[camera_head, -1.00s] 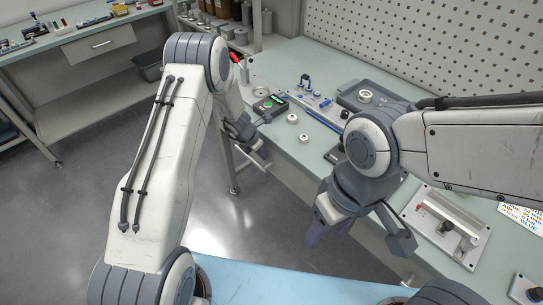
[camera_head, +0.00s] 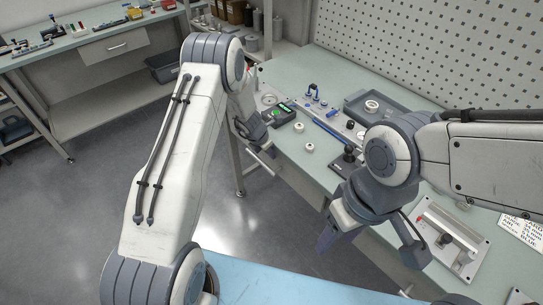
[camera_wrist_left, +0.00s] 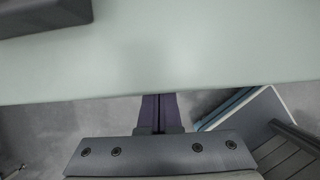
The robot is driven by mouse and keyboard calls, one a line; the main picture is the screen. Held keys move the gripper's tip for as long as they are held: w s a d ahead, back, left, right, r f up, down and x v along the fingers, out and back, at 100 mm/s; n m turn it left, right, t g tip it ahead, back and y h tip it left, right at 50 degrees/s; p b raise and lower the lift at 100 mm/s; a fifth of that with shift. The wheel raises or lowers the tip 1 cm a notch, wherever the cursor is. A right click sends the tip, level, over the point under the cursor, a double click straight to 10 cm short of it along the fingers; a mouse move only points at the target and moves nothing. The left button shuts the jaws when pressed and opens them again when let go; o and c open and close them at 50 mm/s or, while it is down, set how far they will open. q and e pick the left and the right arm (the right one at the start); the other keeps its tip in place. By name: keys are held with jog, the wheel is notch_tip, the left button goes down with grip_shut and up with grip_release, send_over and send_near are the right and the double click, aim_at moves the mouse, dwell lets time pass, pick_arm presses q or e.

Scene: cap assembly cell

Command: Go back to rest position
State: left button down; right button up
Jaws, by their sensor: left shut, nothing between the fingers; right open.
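My left gripper (camera_head: 256,136) hangs by the front edge of the bench (camera_head: 288,152), partly hidden by its own arm in the head view. In the left wrist view its two dark purple fingers (camera_wrist_left: 158,110) lie together, shut and empty, with the bench edge ahead of them. My right gripper (camera_head: 372,246) is in front of the bench at the lower right of the head view. It points downward, its jaws apart, and I see nothing held in it.
Two small white caps (camera_head: 309,147) stand on the bench near its front edge. A green-lit device (camera_head: 283,115), a grey tray (camera_head: 356,102) and a fixture plate (camera_head: 440,222) are also on it. A light blue surface (camera_head: 290,283) lies below. Open floor (camera_head: 90,200) is at left.

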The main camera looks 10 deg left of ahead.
pick_arm(q)
jog(key=s+r+m+p, duration=0.2)
jog(key=s+r+m, duration=0.35)
jog(key=r, duration=0.35)
jog(key=s+r+m+p, duration=0.1)
jog(key=s+r+m, duration=0.4)
jog(key=r+m, duration=0.25)
jog(key=s+a+r+m+g+y, duration=0.1)
jog(key=s+r+m, duration=0.3)
jog(key=s+m, duration=0.35)
jog(key=s+a+r+m+y, duration=0.2)
jog(key=s+r+m, duration=0.3)
jog(key=s+m, duration=0.25)
jog(key=s+d+r+m+g, duration=0.1)
jog(key=s+d+m, duration=0.1)
jog(key=s+d, duration=0.2)
jog(key=s+d+r+m+h, duration=0.1)
jog(key=s+d+r+m, duration=0.1)
jog(key=s+d, duration=0.3)
jog(key=s+d+r+m+g, duration=0.1)
jog(key=s+d+r+m, duration=0.1)
jog(key=s+d+m, duration=0.2)
jog(key=shift+s+d+r+g, duration=0.25)
jog(key=shift+d+g, duration=0.05)
jog(key=shift+d, duration=0.35)
